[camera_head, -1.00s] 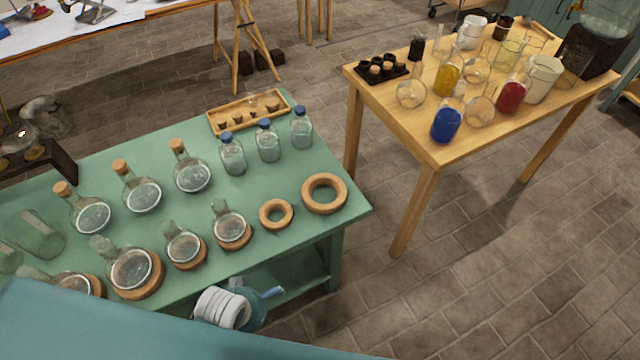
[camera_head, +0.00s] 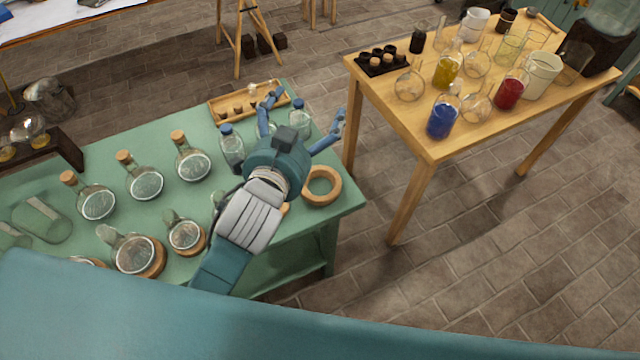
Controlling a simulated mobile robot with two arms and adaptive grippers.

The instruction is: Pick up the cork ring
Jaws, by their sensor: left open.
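A large empty cork ring (camera_head: 334,195) lies flat near the right end of the green table (camera_head: 330,225). My left arm covers part of its left side. A smaller cork ring (camera_head: 285,208) is almost fully hidden behind my left arm; only a sliver shows. My left gripper (camera_head: 306,112) is open and empty, its blue fingers spread wide. In the picture it lies above the large ring, in front of the blue-capped bottles. I cannot tell its height over the table. My right gripper is not in view.
Corked flasks (camera_head: 146,184) and flasks seated on cork rings (camera_head: 135,256) crowd the left of the green table. Blue-capped bottles (camera_head: 232,150) and a wooden tray (camera_head: 222,118) are near the gripper. A wooden table (camera_head: 430,148) with glassware stands right, across a floor gap.

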